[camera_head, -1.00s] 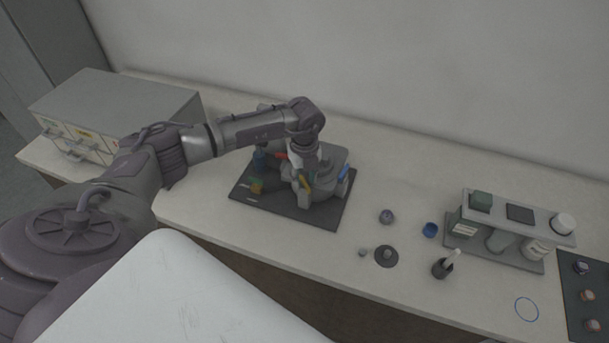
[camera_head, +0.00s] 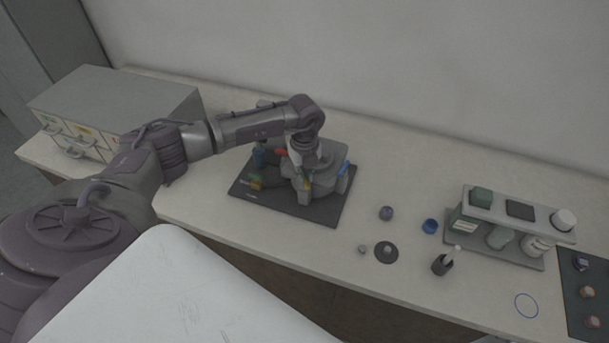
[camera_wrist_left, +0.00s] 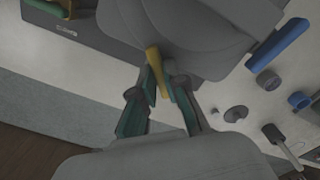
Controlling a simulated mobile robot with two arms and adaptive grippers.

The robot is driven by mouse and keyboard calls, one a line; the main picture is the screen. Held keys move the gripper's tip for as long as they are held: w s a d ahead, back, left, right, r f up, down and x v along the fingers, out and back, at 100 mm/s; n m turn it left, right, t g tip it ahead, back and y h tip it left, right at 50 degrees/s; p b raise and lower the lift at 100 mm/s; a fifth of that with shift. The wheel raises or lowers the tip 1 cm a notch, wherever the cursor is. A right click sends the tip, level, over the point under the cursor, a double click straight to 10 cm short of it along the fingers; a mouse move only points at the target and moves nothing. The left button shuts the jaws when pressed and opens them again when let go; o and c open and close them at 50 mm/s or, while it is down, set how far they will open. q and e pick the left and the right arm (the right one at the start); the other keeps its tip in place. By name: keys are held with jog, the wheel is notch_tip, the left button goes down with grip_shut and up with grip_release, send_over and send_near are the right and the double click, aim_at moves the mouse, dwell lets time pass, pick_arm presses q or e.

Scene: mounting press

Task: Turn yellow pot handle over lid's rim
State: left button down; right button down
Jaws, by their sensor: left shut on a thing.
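The mounting press (camera_head: 325,168) is a grey, round-lidded pot on a dark base plate (camera_head: 325,212). Its yellow handle (camera_wrist_left: 154,62) is a short bar at the pot's edge, seen between my left fingers in the left wrist view. My left gripper (camera_wrist_left: 160,88) is shut on this handle, with a teal-padded finger on each side. In the head view my left gripper (camera_head: 304,168) reaches down at the pot's front, and the wrist hides part of the lid. A blue handle (camera_head: 344,168) is at the pot's right and a red one (camera_head: 281,152) at its left. My right gripper is not in view.
A grey drawer cabinet (camera_head: 115,100) stands left. The wall is behind.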

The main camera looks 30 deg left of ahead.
aim_at(305, 178)
pick_arm(q)
jog(key=m+b, duration=0.3)
jog(key=m, duration=0.1)
jog(key=shift+f+b, duration=0.2)
jog(key=shift+b, duration=0.15)
jog(key=shift+r+m+b, duration=0.2)
jog(key=shift+m+b, duration=1.35)
jog(key=shift+m, duration=0.65)
jog(key=c, duration=1.2)
grip_release()
notch_tip(305, 178, up, 12)
